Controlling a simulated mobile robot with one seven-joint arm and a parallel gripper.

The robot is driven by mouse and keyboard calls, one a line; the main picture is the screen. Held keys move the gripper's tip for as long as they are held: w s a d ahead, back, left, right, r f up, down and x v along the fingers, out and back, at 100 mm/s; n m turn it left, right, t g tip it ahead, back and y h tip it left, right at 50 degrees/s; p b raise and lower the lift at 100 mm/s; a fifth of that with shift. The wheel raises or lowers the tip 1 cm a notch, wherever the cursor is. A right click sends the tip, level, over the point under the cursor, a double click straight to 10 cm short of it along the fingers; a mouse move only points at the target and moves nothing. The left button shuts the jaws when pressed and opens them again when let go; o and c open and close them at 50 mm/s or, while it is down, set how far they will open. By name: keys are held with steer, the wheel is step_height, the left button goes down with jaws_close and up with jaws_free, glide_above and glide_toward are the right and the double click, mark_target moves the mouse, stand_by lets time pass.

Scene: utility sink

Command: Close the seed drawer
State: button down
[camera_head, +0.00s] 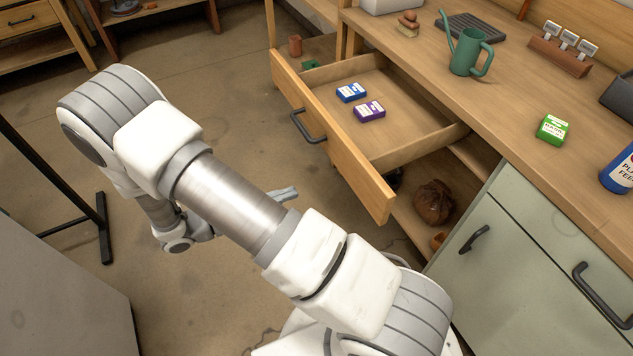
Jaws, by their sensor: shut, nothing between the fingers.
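The seed drawer (330,142) is pulled well out from under the wooden counter. Its front panel has a dark bar handle (307,127). A blue seed packet (351,92) and a purple seed packet (369,111) lie inside on the drawer floor. My gripper (291,192) shows partly behind my forearm, left of and apart from the drawer front. Its fingers are together with nothing held. Part of my gripper is hidden by my arm.
On the counter (505,110) stand a green watering can (468,52), a green box (552,129) and a blue bottle (620,168). Pale green cabinet doors (505,250) are below right. A brown sack (435,202) sits on the shelf under the drawer. The floor left of the drawer is open.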

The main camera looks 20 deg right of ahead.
mark_target(439, 132)
steer(key=shift+n+t, duration=0.4)
steer(key=shift+t, duration=0.1)
steer(key=d, duration=0.4)
steer(key=d+b, duration=0.1)
steer(key=d, duration=0.3)
steer(key=d+f+b, duration=0.1)
steer(key=d, duration=0.3)
steer(key=shift+w+d, duration=0.4)
steer(key=shift+d, duration=0.2)
steer(key=d, duration=0.9)
steer(key=w+d, duration=0.1)
steer(key=d, duration=0.9)
steer(key=d+p, duration=0.1)
steer(key=d, duration=0.9)
steer(key=shift+w+d, duration=0.15)
steer(key=shift+w, duration=0.05)
steer(key=shift+d+r, duration=0.1)
steer(key=shift+d, duration=0.15)
steer(key=shift+r, duration=0.1)
